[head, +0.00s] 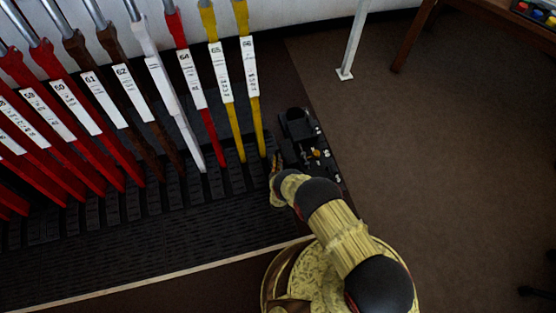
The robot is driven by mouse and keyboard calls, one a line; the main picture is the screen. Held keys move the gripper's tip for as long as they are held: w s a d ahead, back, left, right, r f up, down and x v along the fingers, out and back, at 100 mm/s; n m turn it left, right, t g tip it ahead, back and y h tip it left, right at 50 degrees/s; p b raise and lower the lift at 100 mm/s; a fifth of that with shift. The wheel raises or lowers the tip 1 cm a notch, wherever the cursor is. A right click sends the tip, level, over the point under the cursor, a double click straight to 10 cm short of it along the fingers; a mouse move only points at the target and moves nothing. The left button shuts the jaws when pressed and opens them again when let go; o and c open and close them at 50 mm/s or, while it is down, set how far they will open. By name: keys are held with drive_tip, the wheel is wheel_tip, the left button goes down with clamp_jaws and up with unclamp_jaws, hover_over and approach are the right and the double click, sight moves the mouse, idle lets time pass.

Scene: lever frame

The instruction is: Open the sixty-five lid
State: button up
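A row of levers with white number plates stands in the black frame. The yellow lever marked 65 (220,75) is second from the right end, beside the yellow lever marked 66 (249,75). No lid marked sixty-five can be made out. A small black box-like unit (298,125) with small bright fittings sits at the right end of the frame. My gripper (276,163) is at the near left side of this unit, just right of the foot of lever 66. It is small and partly hidden by my wrist, so its opening and any contact are unclear.
Red, brown and white levers (105,95) fill the frame to the left. The ribbed black frame bed (100,235) lies below them. Brown floor (450,150) is open to the right. A white post (351,40) and a wooden table (480,20) stand at the back.

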clamp_jaws()
idle(0.4)
